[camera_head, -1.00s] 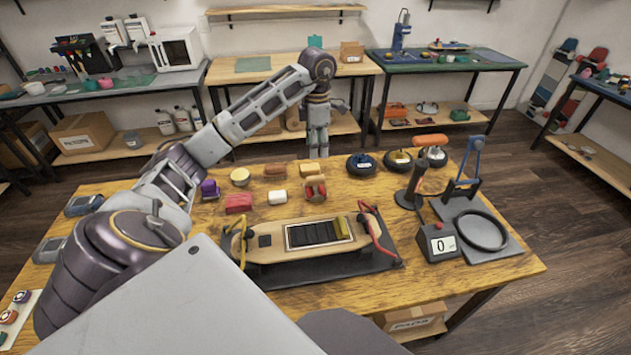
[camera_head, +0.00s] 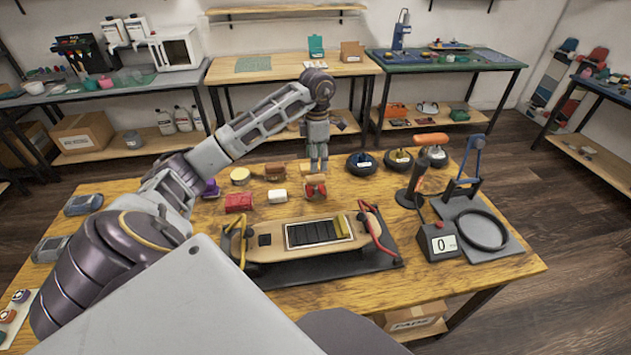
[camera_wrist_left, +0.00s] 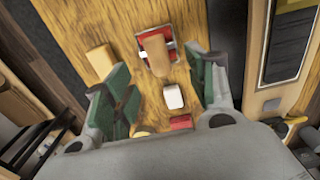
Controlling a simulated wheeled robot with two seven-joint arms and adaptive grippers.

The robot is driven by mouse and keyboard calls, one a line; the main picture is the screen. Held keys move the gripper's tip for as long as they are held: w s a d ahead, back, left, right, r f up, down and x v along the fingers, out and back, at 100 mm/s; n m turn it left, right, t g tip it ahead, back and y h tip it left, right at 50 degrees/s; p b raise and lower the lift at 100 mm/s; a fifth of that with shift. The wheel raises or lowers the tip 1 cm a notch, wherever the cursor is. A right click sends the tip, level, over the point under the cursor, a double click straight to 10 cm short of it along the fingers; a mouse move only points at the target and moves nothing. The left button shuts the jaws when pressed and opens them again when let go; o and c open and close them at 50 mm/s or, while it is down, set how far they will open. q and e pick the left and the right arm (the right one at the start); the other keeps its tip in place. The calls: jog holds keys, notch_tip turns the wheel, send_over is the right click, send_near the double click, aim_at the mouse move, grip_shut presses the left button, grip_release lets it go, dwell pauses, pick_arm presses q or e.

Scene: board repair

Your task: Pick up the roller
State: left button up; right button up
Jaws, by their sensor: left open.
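The roller (camera_head: 315,189) appears to be the small tool with a tan wooden handle and a red frame, lying on the wooden table behind the skateboard. The left wrist view shows it (camera_wrist_left: 155,50) with bright metal at its sides. My left gripper (camera_head: 318,164) points down above the table just behind the roller and partly hides that area. Its green-padded fingers (camera_wrist_left: 165,88) are spread apart, with nothing held between them. The roller lies beyond the fingertips in the wrist view. My right gripper does not show.
A white block (camera_head: 277,196), a red block (camera_head: 238,203) and a brown brush-like block (camera_head: 275,171) lie left of the roller. A skateboard deck (camera_head: 275,242) lies in front on a dark mat. Round black containers (camera_head: 361,164) and an orange-topped tool on a stand (camera_head: 431,139) stand to the right.

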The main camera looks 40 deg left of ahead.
aim_at(315, 176)
pick_arm(q)
notch_tip(315, 176, down, 3)
jog(key=shift+r, duration=0.1)
jog(key=shift+f, duration=0.25)
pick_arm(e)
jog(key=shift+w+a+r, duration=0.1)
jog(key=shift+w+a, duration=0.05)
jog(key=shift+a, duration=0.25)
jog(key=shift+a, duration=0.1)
pick_arm(q)
jog(key=shift+f, duration=0.15)
jog(key=shift+a+f+b, duration=0.15)
jog(key=shift+f, duration=0.8)
jog(key=shift+a+f+b, duration=0.1)
jog(key=shift+f+b, duration=0.05)
jog(key=shift+f, duration=1.4)
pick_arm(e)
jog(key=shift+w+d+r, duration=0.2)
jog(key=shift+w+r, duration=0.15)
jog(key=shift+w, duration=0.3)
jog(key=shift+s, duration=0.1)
